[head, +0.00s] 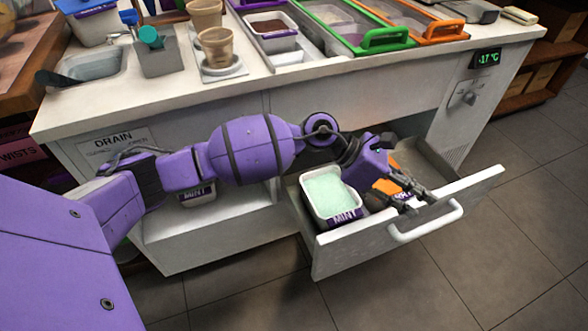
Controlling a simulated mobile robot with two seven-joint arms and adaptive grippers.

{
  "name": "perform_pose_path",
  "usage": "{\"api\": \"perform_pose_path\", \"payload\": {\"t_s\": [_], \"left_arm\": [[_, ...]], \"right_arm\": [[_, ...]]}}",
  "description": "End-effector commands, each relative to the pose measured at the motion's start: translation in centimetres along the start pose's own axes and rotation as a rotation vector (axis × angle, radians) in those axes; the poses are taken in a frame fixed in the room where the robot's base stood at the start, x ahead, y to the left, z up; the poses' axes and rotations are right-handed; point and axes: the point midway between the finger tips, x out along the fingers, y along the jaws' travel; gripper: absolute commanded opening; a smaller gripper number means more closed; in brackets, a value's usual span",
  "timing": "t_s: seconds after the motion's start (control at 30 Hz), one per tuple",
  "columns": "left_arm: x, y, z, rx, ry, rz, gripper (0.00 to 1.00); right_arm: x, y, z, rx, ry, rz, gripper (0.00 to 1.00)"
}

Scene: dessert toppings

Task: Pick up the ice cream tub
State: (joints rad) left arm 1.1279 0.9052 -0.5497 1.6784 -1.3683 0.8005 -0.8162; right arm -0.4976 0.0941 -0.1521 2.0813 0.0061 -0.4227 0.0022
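An open drawer (345,252) juts from the counter's front. In it stands a white ice cream tub (328,195) with pale green contents and a purple "MINT" label. To its right is a second tub (386,186), with orange and purple showing, mostly hidden by my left gripper. My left gripper (414,203) reaches in over the drawer from the left, its dark fingers at this second tub, near the drawer's front. Whether the fingers touch or hold it cannot be told. Another "MINT" tub (198,195) sits on the shelf under the counter, partly behind my arm. My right gripper is not in view.
The drawer's handle (426,222) faces the open floor (480,270). On the counter (330,75) above are cups (216,50), a sink (90,66), a topping tub (270,30) and bins with green (386,40) and orange (436,30) handles.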

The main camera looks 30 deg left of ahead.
Motion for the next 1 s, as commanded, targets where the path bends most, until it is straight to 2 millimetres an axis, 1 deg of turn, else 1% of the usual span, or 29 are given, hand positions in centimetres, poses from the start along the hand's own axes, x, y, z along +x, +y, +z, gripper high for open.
{"api": "perform_pose_path", "payload": {"t_s": [0.03, 0.07, 0.1, 0.13, 0.17, 0.2, 0.3, 0.4, 0.43, 0.5, 0.57, 0.73, 0.93, 1.0], "left_arm": [[-0.6, 2.6, -3.0, 0.188, 0.154, 0.006, 0.27], [-1.4, 3.8, -4.7, 0.293, 0.251, 0.002, 0.27], [-2.9, 5.2, -7.0, 0.412, 0.379, -0.01, 0.27], [-4.1, 6.3, -8.6, 0.491, 0.472, -0.023, 0.27], [-5.5, 7.2, -10.3, 0.557, 0.563, -0.042, 0.27], [-7.4, 8.1, -12.4, 0.631, 0.678, -0.076, 0.27], [-11.9, 8.9, -16.6, 0.76, 0.91, -0.189, 0.27], [-14.8, 9.2, -18.7, 0.843, 1.049, -0.301, 0.27], [-15.4, 9.1, -19.0, 0.861, 1.072, -0.331, 0.27], [-16.1, 8.7, -19.5, 0.89, 1.092, -0.387, 0.27], [-15.9, 8.6, -19.8, 0.906, 1.09, -0.405, 0.27], [-15.0, 8.7, -21.5, 0.91, 1.086, -0.41, 0.27], [-13.9, 8.8, -23.0, 0.911, 1.082, -0.409, 0.27], [-13.3, 8.9, -23.9, 0.909, 1.082, -0.409, 0.27]], "right_arm": [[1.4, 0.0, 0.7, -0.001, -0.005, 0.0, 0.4], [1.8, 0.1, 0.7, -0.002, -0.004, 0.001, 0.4], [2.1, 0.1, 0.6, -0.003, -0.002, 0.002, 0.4], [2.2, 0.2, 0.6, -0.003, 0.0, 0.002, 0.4], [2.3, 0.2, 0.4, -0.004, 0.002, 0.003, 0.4], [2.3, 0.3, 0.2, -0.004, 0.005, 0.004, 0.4], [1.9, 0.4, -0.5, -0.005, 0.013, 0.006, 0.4], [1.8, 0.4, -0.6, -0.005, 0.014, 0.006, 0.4], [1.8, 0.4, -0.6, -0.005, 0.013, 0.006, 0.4], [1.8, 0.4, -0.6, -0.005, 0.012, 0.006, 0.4], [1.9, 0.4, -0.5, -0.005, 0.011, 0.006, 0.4], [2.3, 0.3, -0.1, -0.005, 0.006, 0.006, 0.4], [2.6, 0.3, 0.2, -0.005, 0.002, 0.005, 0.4], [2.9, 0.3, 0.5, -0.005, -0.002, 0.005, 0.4]]}}
